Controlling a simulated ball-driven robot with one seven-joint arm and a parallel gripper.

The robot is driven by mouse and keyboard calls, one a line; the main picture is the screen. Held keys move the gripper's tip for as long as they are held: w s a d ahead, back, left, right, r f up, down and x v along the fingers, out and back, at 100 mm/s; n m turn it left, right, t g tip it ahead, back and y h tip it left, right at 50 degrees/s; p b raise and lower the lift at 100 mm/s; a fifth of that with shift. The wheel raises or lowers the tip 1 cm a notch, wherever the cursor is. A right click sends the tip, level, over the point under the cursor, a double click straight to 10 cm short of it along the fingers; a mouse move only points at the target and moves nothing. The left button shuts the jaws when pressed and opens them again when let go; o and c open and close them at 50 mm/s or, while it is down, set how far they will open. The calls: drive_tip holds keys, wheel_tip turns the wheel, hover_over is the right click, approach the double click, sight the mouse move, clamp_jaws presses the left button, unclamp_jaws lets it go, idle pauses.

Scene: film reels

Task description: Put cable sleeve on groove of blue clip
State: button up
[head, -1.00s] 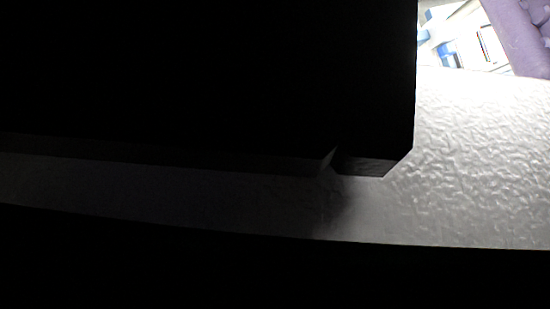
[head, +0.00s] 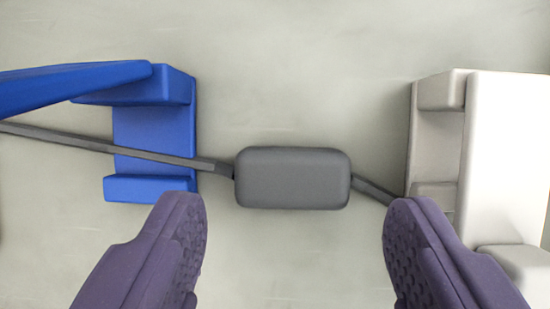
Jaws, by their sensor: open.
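The cable sleeve (head: 292,178) is a dark grey rounded block on a thin dark cable (head: 60,138), in the middle of the head view. It lies between the blue clip and a white clip. The blue clip (head: 155,128) is at the left, with its groove between an upper and a lower raised block. The cable crosses that groove, and the sleeve is outside it to the right. My gripper (head: 295,215) is open, its two purple fingers apart at the bottom. The fingertips are below and to either side of the sleeve, and nothing is between them.
A white clip (head: 508,150) stands at the right, and the cable runs from the sleeve toward it, partly hidden behind my right finger. A long blue arm of the clip (head: 70,85) reaches to the left edge. The pale grey surface (head: 300,60) is clear above the sleeve.

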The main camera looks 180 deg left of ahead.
sight(293, 184)
drive_tip(key=b+x, duration=0.1)
drive_tip(key=x, duration=0.2)
drive_tip(key=shift+w+a+f, duration=0.1)
drive_tip(key=shift+f, duration=0.2)
drive_tip(key=shift+r, duration=0.15)
drive_tip(key=shift+c, duration=0.2)
